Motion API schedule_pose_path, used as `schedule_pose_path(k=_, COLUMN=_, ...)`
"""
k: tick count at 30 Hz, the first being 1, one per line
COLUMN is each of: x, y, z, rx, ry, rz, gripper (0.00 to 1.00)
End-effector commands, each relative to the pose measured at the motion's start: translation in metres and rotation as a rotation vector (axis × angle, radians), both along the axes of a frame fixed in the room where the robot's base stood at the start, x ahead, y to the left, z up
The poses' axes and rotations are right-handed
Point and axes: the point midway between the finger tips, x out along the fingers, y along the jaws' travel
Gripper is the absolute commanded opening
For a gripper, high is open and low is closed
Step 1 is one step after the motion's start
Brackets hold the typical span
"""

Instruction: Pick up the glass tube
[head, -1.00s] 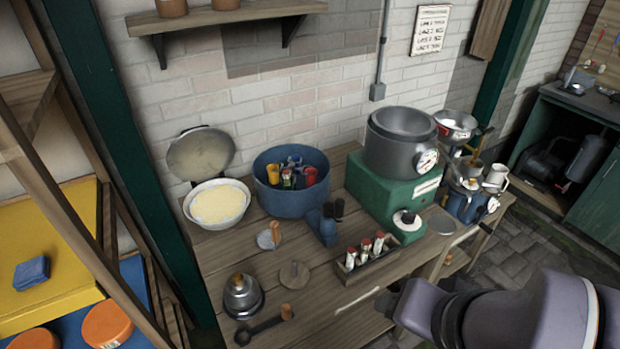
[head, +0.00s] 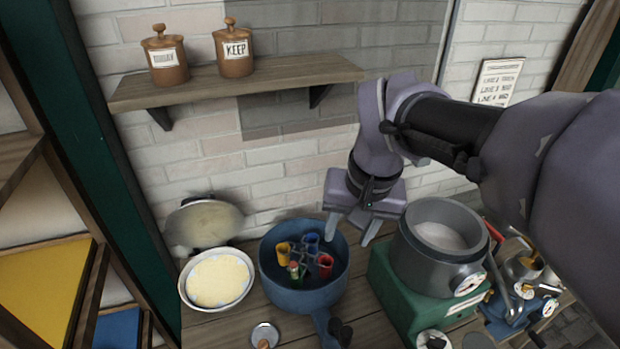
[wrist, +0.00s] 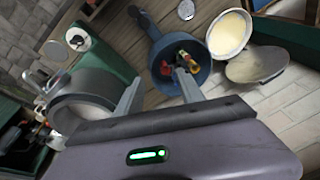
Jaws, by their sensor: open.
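A blue pot (head: 305,300) stands on the wooden bench and holds yellow, blue and red cups (head: 325,265). A slim greenish tube with a reddish top (head: 294,270) stands upright among them; it may be the glass tube, but it is too small to be sure. My gripper (head: 350,232) is open and empty, pointing down above the pot's right side, apart from it.
A grey cylindrical vessel (head: 420,275) on a green base (head: 385,285) stands close right of the pot. A white bowl with yellow contents (head: 218,282) stands left. A wall shelf (head: 240,82) with two brown jars (head: 235,52) is above.

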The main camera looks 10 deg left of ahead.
Motion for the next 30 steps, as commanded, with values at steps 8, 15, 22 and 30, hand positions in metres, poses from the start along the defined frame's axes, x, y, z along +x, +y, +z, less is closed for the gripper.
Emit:
schedule_pose_path(k=8, x=0.078, y=0.101, z=-0.030, rx=-0.146, ry=0.140, rz=0.236, gripper=0.45)
schedule_pose_path(k=15, x=0.090, y=0.131, z=-0.071, rx=-0.195, ry=0.175, rz=0.299, gripper=0.45)
schedule_pose_path(k=22, x=0.091, y=0.127, z=-0.143, rx=-0.193, ry=0.176, rz=0.297, gripper=0.45)
schedule_pose_path(k=30, x=0.091, y=0.125, z=-0.182, rx=-0.192, ry=0.173, rz=0.296, gripper=0.45)
